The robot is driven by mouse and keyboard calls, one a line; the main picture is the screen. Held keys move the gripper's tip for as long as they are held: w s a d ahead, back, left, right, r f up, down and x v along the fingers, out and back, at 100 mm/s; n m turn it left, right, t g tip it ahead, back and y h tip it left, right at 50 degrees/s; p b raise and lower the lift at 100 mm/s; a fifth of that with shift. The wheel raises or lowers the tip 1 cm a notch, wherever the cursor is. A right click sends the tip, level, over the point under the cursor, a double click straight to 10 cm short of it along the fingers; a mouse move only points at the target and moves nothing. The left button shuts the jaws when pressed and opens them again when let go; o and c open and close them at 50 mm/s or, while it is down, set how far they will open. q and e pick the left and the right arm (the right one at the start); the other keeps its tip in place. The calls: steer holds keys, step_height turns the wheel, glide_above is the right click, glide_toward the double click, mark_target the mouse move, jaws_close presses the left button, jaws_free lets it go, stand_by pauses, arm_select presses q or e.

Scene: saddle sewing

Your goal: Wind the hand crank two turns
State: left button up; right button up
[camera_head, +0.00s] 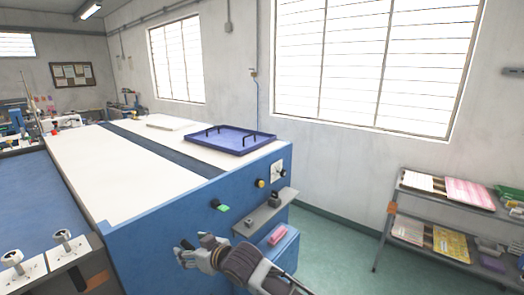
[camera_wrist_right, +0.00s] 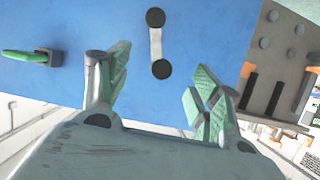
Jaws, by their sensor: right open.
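The hand crank (camera_wrist_right: 155,43) is a pale bar with a black round knob at each end, set against the blue panel. In the right wrist view it stands upright in the picture, ahead of the gap between my fingers. My right gripper (camera_wrist_right: 152,92) is open and empty, with green-padded fingers on either side of the crank's line. I see no contact. In the head view my right gripper (camera_head: 188,252) is in front of the blue machine's end panel (camera_head: 150,235). The crank cannot be made out clearly there beside the gripper. My left gripper is not in view.
A green-handled lever (camera_wrist_right: 20,55) sits beside the crank on the panel; it also shows in the head view (camera_head: 223,208). A grey shelf (camera_head: 262,215) juts from the panel. A blue tray (camera_head: 230,140) lies on the white top. Clear floor (camera_head: 335,250) lies to the right.

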steer(key=shift+s+d, duration=0.1)
steer(key=shift+d, duration=0.05)
steer(key=s+d, duration=0.5)
steer(key=d, duration=0.2)
steer(key=shift+s, duration=0.2)
stand_by(1.1)
steer(key=shift+a, duration=0.1)
